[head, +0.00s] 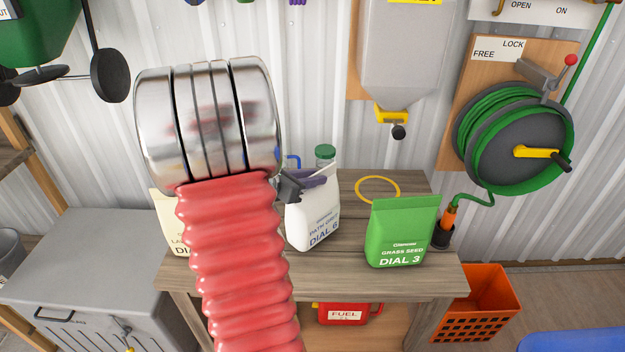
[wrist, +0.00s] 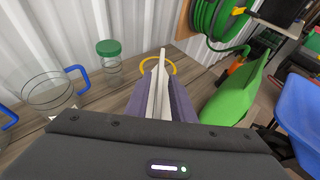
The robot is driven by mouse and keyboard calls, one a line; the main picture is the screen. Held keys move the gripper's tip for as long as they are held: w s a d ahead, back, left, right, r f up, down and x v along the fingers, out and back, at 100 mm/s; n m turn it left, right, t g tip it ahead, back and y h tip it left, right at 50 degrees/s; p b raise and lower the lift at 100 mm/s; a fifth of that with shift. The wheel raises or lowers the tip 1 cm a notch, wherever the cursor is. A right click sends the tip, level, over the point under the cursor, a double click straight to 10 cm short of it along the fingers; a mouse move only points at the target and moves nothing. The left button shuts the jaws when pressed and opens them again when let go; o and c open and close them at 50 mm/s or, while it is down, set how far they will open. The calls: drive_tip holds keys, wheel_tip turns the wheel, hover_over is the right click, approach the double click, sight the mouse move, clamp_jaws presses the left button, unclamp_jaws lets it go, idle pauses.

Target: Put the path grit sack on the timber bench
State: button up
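The white path grit sack (head: 313,222) is at the middle of the timber bench (head: 350,278), upright with a slight tilt. Its label reads "PATH GRIT" and "DIAL 6", partly legible. My gripper (head: 314,181) is at the sack's top edge. In the wrist view the purple fingers (wrist: 162,100) are closed on the sack's pale top seam (wrist: 161,75). The sack's base looks at or very near the bench top; I cannot tell whether it touches. My red-sleeved arm hides the bench's left part.
The green grass seed sack (head: 403,233) stands to the right. A cream sack (head: 168,225) is partly hidden at left. Behind are a green-lidded jar (wrist: 109,55), a blue-handled jug (wrist: 50,95) and a yellow ring (head: 377,189). A hose reel (head: 515,130) hangs at right.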

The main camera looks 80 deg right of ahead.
drive_tip(key=shift+r, duration=0.1)
drive_tip(key=v, duration=1.2)
idle(0.7)
drive_tip(key=w+a+r+m+t+y, duration=0.1)
drive_tip(key=w+a+m+t+y, duration=0.2)
drive_tip(key=a, duration=1.2)
drive_tip(key=w+a+r+m+t+y, duration=0.1)
drive_tip(key=w+a+m+t+y, duration=0.3)
drive_tip(key=a, duration=1.2)
drive_tip(key=w+a+r+m+t+y, duration=0.2)
drive_tip(key=w+a+m+t+y, duration=0.2)
drive_tip(key=a, duration=1.1)
drive_tip(key=shift+w+a+m+t, duration=0.15)
drive_tip(key=shift+w+m+t, duration=0.25)
drive_tip(key=shift+t, duration=0.5)
